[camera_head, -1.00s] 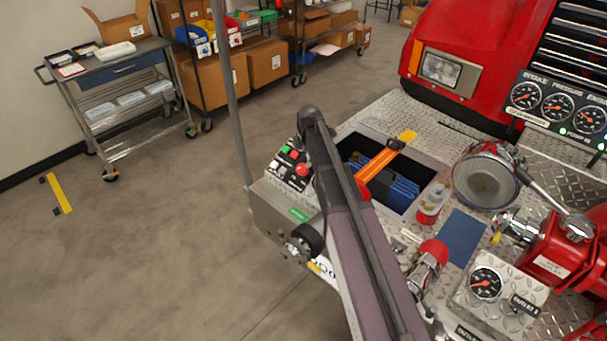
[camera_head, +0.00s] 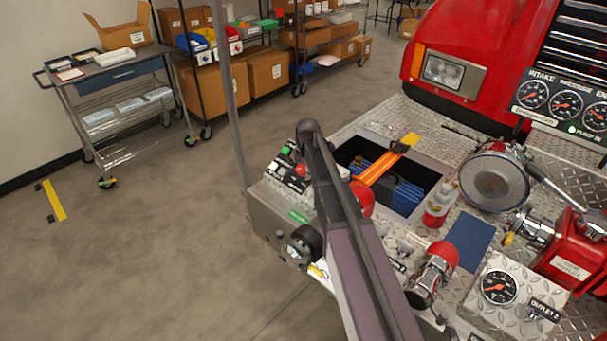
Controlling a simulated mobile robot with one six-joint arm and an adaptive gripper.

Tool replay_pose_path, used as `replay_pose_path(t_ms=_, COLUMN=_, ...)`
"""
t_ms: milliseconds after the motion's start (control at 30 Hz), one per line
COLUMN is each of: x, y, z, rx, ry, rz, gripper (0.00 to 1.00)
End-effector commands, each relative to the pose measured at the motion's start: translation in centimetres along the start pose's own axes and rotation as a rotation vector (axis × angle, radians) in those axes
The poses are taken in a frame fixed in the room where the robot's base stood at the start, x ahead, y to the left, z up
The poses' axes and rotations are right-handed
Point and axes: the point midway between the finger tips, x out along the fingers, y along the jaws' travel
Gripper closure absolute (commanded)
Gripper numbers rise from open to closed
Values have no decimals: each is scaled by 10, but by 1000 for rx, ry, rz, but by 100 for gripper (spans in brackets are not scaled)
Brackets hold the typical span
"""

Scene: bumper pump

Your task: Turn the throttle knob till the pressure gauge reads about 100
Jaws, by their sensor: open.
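The gauge panel (camera_head: 577,80) stands at the right edge, with gauges labelled intake and pressure. The pressure gauge (camera_head: 566,105) is the middle dial; its needle is too small to read exactly. A control box (camera_head: 275,222) with green and red buttons on top stands at the centre. A black round part (camera_head: 305,243) sits at its front side; it may be the throttle knob, but I cannot tell surely. My dark arm rises from the bottom and bends in front of the box. My gripper does not show; the arm hides part of the box top.
Beside the arm are an open well (camera_head: 415,205) with an orange strap (camera_head: 378,162), a bottle (camera_head: 439,204), a red-capped fitting (camera_head: 434,268) and an outlet gauge (camera_head: 499,287). A cart (camera_head: 105,65) stands at the back left.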

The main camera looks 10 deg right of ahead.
Motion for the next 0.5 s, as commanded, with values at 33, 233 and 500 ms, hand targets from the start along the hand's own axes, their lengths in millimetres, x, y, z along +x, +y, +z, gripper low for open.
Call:
replay_pose_path(t_ms=33, x=3, y=0, z=0, rx=0, ry=0, rz=0, gripper=4)
replay_pose_path(t_ms=233, x=4, y=0, z=0, rx=0, ry=0, rz=0, gripper=4)
replay_pose_path(t_ms=500, x=3, y=0, z=1, rx=1, ry=0, rz=0, gripper=22)
